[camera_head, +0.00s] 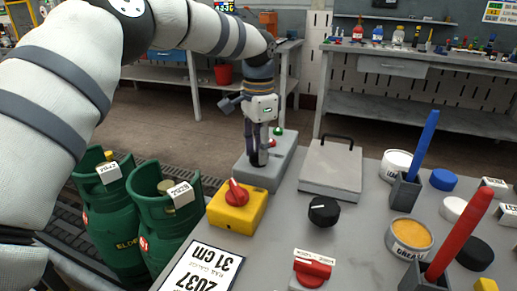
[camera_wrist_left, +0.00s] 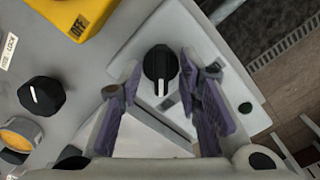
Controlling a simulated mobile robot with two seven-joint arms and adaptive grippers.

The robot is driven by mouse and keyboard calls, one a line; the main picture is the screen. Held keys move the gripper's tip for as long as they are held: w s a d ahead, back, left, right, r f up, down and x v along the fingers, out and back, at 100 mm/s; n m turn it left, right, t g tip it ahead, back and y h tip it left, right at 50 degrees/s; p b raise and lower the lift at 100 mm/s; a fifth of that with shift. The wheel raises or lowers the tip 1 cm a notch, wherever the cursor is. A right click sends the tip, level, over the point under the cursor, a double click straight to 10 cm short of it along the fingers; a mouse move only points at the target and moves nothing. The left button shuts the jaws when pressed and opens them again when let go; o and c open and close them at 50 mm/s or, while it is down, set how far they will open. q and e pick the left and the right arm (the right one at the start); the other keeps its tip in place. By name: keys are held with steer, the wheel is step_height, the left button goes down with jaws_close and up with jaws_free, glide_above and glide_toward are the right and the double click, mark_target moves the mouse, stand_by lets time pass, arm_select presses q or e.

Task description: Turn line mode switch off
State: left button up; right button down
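A black rotary knob (camera_wrist_left: 160,64) with a white pointer line sits on a light grey control box (camera_wrist_left: 190,30). In the wrist view the pointer runs toward the bottom of the picture. I cannot read a label on it, so I cannot confirm it is the line mode switch. My left gripper (camera_wrist_left: 162,68) is open, its purple-grey fingers on either side of the knob with visible gaps. In the head view the left gripper (camera_head: 259,158) points down over the grey box (camera_head: 285,165), mostly hiding the knob. My right gripper is not in view.
A yellow box (camera_head: 238,207) with a red knob, a black dial (camera_head: 323,210) and a red labelled switch (camera_head: 312,270) stand nearby. A grey plate with a handle (camera_head: 332,170) is just right. Green gas cylinders (camera_head: 115,215) stand left. Pens and tins crowd the right.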

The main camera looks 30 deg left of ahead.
arm_select(q)
steer(key=shift+f, duration=0.25)
jaws_close()
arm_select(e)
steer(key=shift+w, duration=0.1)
arm_select(q)
steer(key=shift+r, duration=0.1)
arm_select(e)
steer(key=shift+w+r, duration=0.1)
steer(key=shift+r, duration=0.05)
arm_select(q)
steer(key=shift+r+n+p, duration=0.1)
steer(key=shift+n+p, duration=0.25)
steer(key=shift+n, duration=0.45)
steer(key=shift+w+n+p, duration=0.1)
steer(key=shift+n+p, duration=0.2)
steer(key=shift+n, duration=3.2)
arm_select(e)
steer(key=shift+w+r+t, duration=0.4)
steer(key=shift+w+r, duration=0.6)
arm_select(q)
steer(key=shift+n, duration=0.3)
